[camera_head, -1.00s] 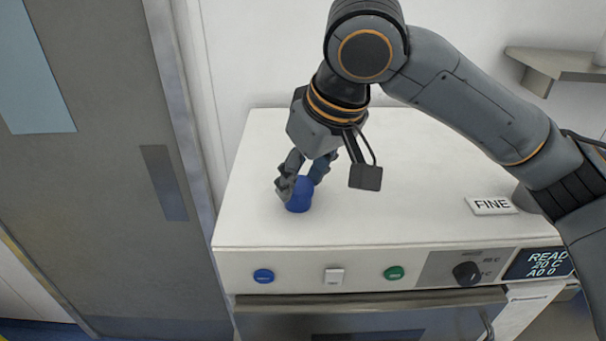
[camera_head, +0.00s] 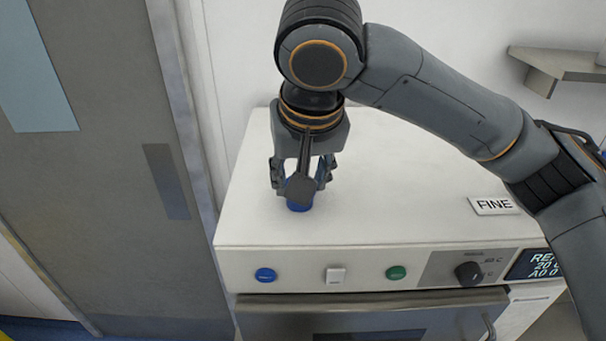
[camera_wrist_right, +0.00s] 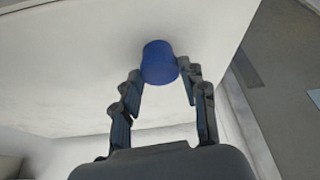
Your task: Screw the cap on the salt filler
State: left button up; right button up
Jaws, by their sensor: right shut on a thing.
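A blue cap (camera_head: 299,206) sits on the white top of the machine, near its front left. It also shows in the right wrist view (camera_wrist_right: 159,62), between my fingertips. My right gripper (camera_head: 299,190) reaches down from above and is shut on the cap, with a finger on either side. The right wrist view shows the same gripper (camera_wrist_right: 163,80). The wrist camera's mount partly hides the cap in the head view. The salt filler under the cap cannot be made out. My left gripper is not in view.
The machine's white top (camera_head: 400,190) is clear around the cap. A "FINE" label (camera_head: 494,205) lies at the right. The front panel has a blue button (camera_head: 265,275), a green button (camera_head: 396,272) and a black knob (camera_head: 468,272). A grey door (camera_head: 110,200) stands at the left.

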jog(key=shift+a+m, duration=0.1)
jog(key=shift+m, duration=0.6)
jog(key=shift+h, duration=0.3)
jog(key=shift+a+m+h, duration=0.1)
jog(key=shift+m+h, duration=0.4)
jog(key=shift+m, duration=1.2)
jog(key=m, duration=0.1)
jog(key=m+h, duration=0.1)
jog(key=m, duration=0.1)
jog(key=shift+w+a+h, duration=0.1)
jog(key=shift+a+h, duration=0.15)
jog(key=shift+h, duration=0.05)
jog(key=o, duration=1.3)
jog(key=shift+g, duration=0.3)
